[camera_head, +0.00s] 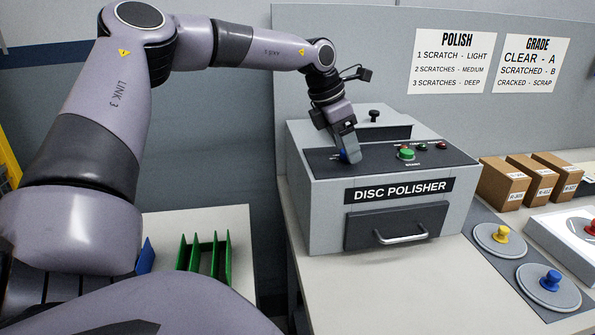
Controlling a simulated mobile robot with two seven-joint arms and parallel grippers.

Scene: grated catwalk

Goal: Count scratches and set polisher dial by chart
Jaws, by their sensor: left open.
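The disc polisher (310,205) is a grey box with a black top panel and a drawer (395,228) with a silver handle, which is closed. My left gripper (347,152) points down at the left part of the top panel. Its fingers are around or right beside a small blue part, which they mostly hide; I cannot tell whether they touch it. A green button (406,154) and small red and green lights sit to the right on the panel. The polish chart (452,59) on the wall reads 1 scratch light, 2 scratches medium, 3 scratches deep. My right gripper is out of view.
The grade chart (530,65) hangs beside the polish chart. Several cardboard boxes (503,184) stand right of the polisher. Grey discs with a yellow knob (502,233) and a blue knob (550,281) lie on a dark mat. A green rack (203,255) stands on the left table.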

